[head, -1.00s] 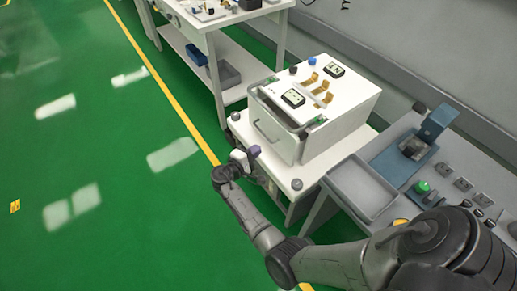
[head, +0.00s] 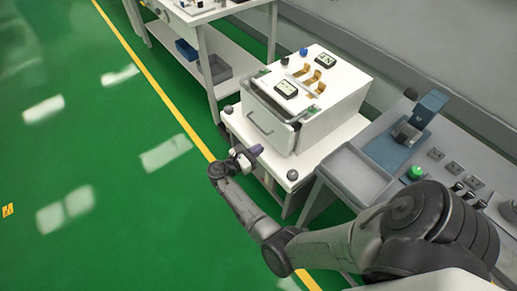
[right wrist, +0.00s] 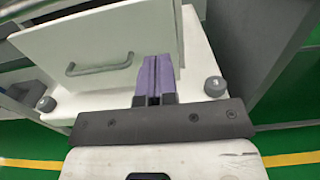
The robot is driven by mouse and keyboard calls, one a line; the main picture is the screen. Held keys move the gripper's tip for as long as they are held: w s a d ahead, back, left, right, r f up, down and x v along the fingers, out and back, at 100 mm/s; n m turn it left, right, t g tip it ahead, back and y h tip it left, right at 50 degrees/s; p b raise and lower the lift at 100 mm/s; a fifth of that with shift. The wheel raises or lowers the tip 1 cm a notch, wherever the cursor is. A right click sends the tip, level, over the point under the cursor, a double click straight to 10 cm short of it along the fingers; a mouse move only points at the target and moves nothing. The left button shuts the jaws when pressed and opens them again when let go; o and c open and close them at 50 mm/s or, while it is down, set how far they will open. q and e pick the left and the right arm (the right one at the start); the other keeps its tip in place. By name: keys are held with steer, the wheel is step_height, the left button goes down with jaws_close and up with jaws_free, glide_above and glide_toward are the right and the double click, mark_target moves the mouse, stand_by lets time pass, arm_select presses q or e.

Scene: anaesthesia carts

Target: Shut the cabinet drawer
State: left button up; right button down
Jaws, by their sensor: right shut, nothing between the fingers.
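The white cabinet (head: 335,95) stands on a white stand. Its drawer front (head: 268,126) faces the lower left and carries a grey bar handle (head: 260,124). A dark gap shows behind the front's top edge, so the drawer stands somewhat out. My right gripper (head: 256,151) is shut and empty, low in front of the drawer, below and right of the handle. In the right wrist view its purple fingers (right wrist: 155,78) are together near the right part of the drawer front (right wrist: 110,40), right of the handle (right wrist: 100,65). I cannot tell whether they touch it. My left gripper is out of view.
The stand's top (head: 312,160) has grey corner knobs (head: 292,175). A grey tray (head: 355,175) and a console with a green button (head: 415,172) stand to the right. A shelved white table (head: 205,50) is behind left. Green floor lies open at left.

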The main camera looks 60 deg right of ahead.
mark_target(286, 132)
steer(key=b+x, duration=0.2)
steer(key=x, duration=0.8)
steer(key=shift+s+d+b, duration=0.2)
steer(key=shift+d+b, duration=0.2)
steer(key=shift+d, duration=0.2)
steer(key=shift+d+r, duration=0.15)
steer(key=p+x, duration=0.3)
steer(key=x, duration=0.2)
steer(key=shift+s+d, duration=0.1)
steer(key=shift+d, duration=0.15)
steer(key=shift+a, duration=0.2)
